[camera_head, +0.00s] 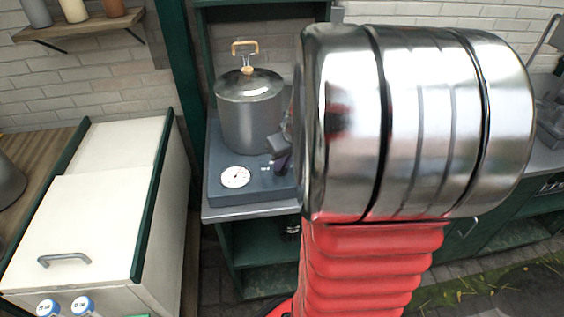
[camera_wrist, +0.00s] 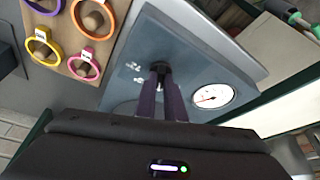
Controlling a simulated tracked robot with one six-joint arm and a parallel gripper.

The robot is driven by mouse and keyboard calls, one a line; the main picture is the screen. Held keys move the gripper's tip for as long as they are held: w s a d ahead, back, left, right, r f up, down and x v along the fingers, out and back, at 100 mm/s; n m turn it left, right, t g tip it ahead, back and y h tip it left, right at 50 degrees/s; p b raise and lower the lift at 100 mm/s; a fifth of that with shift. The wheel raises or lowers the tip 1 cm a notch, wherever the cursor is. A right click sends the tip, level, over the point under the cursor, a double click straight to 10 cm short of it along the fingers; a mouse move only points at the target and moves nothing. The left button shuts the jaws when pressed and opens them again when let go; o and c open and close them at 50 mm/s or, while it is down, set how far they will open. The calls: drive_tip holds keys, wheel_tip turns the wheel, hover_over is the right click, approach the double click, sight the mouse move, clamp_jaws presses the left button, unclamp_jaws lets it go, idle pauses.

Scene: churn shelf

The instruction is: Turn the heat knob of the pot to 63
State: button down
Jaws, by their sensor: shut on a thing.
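The pot (camera_head: 249,108) is a metal pot with a lid and a tan-handled top, standing on a dark blue-grey heating base (camera_head: 222,190). A white round dial (camera_head: 235,177) with red marks is on the base's front left; it also shows in the wrist view (camera_wrist: 212,96), its numbers too small to read. My gripper (camera_head: 281,162) is at the base's front right. In the wrist view its two purple fingers (camera_wrist: 163,78) are shut on the small black heat knob (camera_wrist: 160,67), which they partly cover. The knob's own pointer is hidden.
A white chest (camera_head: 95,215) with a grey handle stands left of the base. In the wrist view, several coloured rings (camera_wrist: 89,62) lie on a brown board. My arm hides much of the right side in the head view.

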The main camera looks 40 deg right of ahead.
idle(0.5)
drive_tip(key=c, duration=1.8)
unclamp_jaws()
drive_tip(key=shift+c, duration=0.2)
drive_tip(key=shift+r, duration=0.15)
drive_tip(key=v, duration=1.3)
drive_tip(key=shift+r, duration=0.25)
drive_tip(key=shift+a, duration=0.1)
